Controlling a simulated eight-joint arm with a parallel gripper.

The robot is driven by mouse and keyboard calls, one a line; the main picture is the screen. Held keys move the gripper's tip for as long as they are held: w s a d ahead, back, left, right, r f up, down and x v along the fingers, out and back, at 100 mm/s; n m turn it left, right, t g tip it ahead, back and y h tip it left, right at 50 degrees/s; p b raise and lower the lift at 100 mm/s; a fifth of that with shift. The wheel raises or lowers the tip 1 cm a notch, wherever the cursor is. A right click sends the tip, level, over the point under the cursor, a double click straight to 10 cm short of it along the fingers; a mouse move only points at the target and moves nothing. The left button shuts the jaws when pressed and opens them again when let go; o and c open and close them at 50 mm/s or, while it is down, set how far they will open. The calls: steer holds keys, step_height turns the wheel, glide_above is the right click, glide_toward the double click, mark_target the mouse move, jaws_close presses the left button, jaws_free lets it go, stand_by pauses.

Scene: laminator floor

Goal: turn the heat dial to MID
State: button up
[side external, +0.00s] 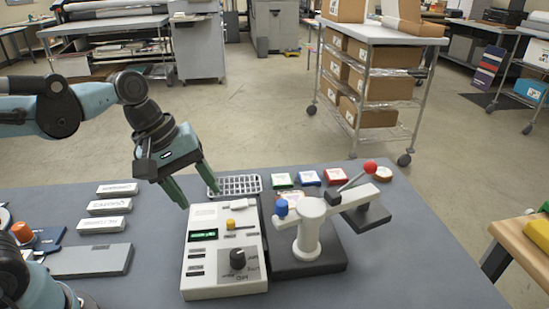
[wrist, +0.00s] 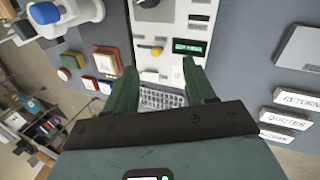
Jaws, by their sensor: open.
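The heat dial is a black round knob (side external: 238,258) on the near end of a white control box (side external: 200,285). Its pointer setting and the small lettering around it are too small to read. In the wrist view the dial (wrist: 146,3) is cut off at the top edge. My gripper (side external: 199,197) is open and empty, above the far end of the box and apart from the dial. In the wrist view my gripper (wrist: 160,66) has its fingers spread on either side of the box's far end.
The box also carries a yellow knob (side external: 231,224) and a green display (side external: 203,235). A white press with a red-tipped lever (side external: 311,225) stands right of it. A wire tray (side external: 238,185) lies behind. Labelled blocks (side external: 109,206) and a grey slab (side external: 92,260) lie left.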

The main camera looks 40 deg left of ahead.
mark_target(236, 253)
steer(key=shift+d+f+n+g+h, duration=0.25)
steer(key=shift+d+f+n+g, duration=0.25)
steer(key=shift+d+f+n, duration=0.95)
steer(key=shift+d+f+n+g+h, duration=0.4)
steer(key=shift+d+f+n, duration=0.5)
steer(key=shift+d+f, duration=0.65)
steer(key=shift+d+f+n+g+h, duration=0.15)
steer(key=shift+d+f+n+g, duration=0.45)
steer(key=shift+d+f+n, duration=0.9)
steer(key=shift+a+f+m, duration=0.35)
steer(key=shift+a, duration=0.05)
jaws_close()
